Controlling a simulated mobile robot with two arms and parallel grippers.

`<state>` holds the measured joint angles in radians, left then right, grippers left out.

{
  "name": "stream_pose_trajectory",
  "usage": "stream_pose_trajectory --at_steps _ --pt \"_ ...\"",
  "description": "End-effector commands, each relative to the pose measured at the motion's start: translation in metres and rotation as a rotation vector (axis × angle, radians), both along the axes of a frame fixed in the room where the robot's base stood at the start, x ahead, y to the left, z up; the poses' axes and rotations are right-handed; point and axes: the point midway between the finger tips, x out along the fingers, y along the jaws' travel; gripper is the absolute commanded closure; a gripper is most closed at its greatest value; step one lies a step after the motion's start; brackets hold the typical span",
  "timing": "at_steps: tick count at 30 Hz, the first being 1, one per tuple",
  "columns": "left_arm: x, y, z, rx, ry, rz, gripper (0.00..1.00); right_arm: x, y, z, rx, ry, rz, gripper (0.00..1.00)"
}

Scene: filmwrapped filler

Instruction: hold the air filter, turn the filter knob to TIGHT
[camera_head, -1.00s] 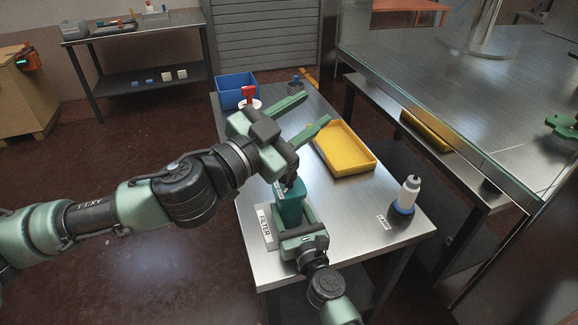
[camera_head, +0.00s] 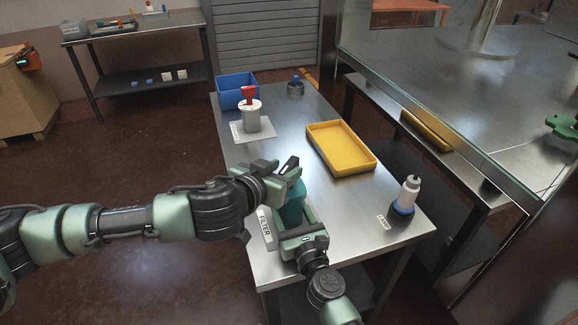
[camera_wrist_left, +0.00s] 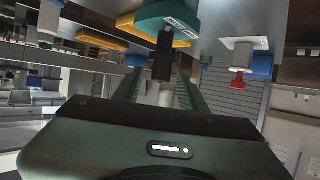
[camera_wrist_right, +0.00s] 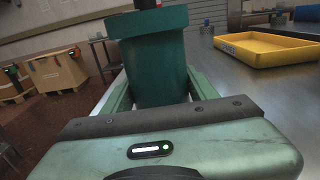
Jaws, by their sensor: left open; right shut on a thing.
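The teal air filter (camera_head: 292,208) stands near the front of the metal table, beside a sign reading FILTER (camera_head: 266,226). My right gripper (camera_head: 297,222) is shut on its body; in the right wrist view the filter (camera_wrist_right: 155,65) sits between both fingers. A dark knob (camera_wrist_right: 148,4) on top is cut off by that view's edge. My left gripper (camera_head: 279,168) is open close to the filter's top and hides the knob in the head view. In the left wrist view a black knob-like part (camera_wrist_left: 163,55) shows between the open fingers (camera_wrist_left: 159,85). No TIGHT mark is readable.
A yellow tray (camera_head: 341,148) lies right of the filter. A white canister with a red handle (camera_head: 250,116), a blue bin (camera_head: 237,91) and a dark cup (camera_head: 296,88) are farther back.

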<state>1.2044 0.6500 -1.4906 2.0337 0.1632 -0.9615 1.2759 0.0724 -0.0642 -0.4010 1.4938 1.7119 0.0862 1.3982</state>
Motion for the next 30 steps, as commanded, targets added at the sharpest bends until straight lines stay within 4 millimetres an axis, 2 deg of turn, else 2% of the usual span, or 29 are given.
stream_pose_trajectory --at_steps 6,17,20,21,22,30 --pt "0.021 -0.011 -0.01 0.0 -0.001 0.0 0.58 0.0 0.0 -0.001 0.0 0.001 -0.001 0.96" --pt "0.025 -0.014 -0.012 0.0 -0.001 -0.002 0.58 0.0 0.0 -0.001 0.0 0.001 -0.001 0.96" --pt "0.025 -0.013 -0.012 0.0 -0.001 -0.001 0.83 0.0 0.0 -0.001 0.0 0.001 -0.001 0.96" --pt "0.025 -0.013 -0.012 0.0 -0.001 -0.001 0.94 0.0 0.0 -0.001 0.0 0.001 -0.001 0.96" --pt "0.025 -0.013 -0.012 0.0 -0.001 -0.001 1.0 0.0 0.0 -0.001 0.0 0.001 -0.001 0.96" --pt "0.026 -0.013 -0.012 0.001 0.002 -0.011 1.0 0.0 0.0 0.0 0.0 0.001 -0.001 0.96"
